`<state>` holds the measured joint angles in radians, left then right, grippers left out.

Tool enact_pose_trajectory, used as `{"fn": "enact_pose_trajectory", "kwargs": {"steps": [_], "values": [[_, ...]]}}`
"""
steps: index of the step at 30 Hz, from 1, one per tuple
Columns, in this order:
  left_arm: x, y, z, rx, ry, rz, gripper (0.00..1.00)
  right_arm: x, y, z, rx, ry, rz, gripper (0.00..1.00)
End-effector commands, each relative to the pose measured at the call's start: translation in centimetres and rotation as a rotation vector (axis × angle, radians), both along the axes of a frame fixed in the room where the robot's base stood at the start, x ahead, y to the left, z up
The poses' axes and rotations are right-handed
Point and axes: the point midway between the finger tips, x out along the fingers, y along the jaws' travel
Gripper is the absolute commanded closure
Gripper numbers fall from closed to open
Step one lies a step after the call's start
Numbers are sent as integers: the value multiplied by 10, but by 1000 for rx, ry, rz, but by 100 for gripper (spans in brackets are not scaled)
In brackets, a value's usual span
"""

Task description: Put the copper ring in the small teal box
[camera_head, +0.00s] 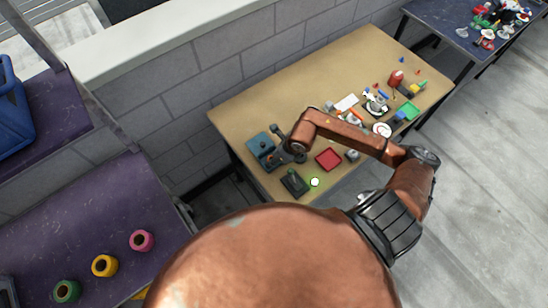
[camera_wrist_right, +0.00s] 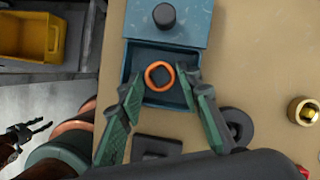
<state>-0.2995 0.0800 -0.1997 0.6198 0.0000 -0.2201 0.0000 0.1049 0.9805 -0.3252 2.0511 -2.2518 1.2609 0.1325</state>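The small teal box (camera_wrist_right: 132,62) is open on the tan table, beside a teal top with a dark round knob (camera_wrist_right: 165,15). In the head view the teal box (camera_head: 261,145) is at the table's near left corner. The copper ring (camera_wrist_right: 150,70) appears inside the box's dark interior; its exact height is hard to tell. My right gripper (camera_wrist_right: 164,78) is open, its green fingers on either side of the ring and apart from it. In the head view my right gripper (camera_head: 290,151) is beside the box. My left gripper (camera_wrist_right: 36,129) appears small at the wrist view's left, its prongs apart.
A red tray (camera_head: 328,159) and a dark green block (camera_head: 295,183) are near the box. A brass piece (camera_wrist_right: 303,111) and a dark round piece (camera_wrist_right: 236,125) lie to its right. Small items crowd the table's far end. A purple table (camera_head: 110,205) holds coloured rolls.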

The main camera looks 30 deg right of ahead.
Motion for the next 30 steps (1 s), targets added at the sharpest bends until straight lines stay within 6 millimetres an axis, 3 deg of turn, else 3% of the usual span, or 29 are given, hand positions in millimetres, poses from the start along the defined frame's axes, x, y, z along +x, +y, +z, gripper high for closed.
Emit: {"fn": "enact_pose_trajectory", "kwargs": {"steps": [5, 15, 21, 30], "values": [[0, 0, 2, 0, 0, 0, 60, -3, -3, 12, -2, -2, 1, 68], [0, 0, 3, 0, 0, 0, 60, -27, -15, 76, -4, -2, 1, 68], [0, 0, 3, 0, -1, 0, 60, -37, -20, 103, -3, -1, 0, 68], [0, 0, 3, 0, -1, 0, 60, -41, -21, 113, 0, 0, -1, 68]]}}
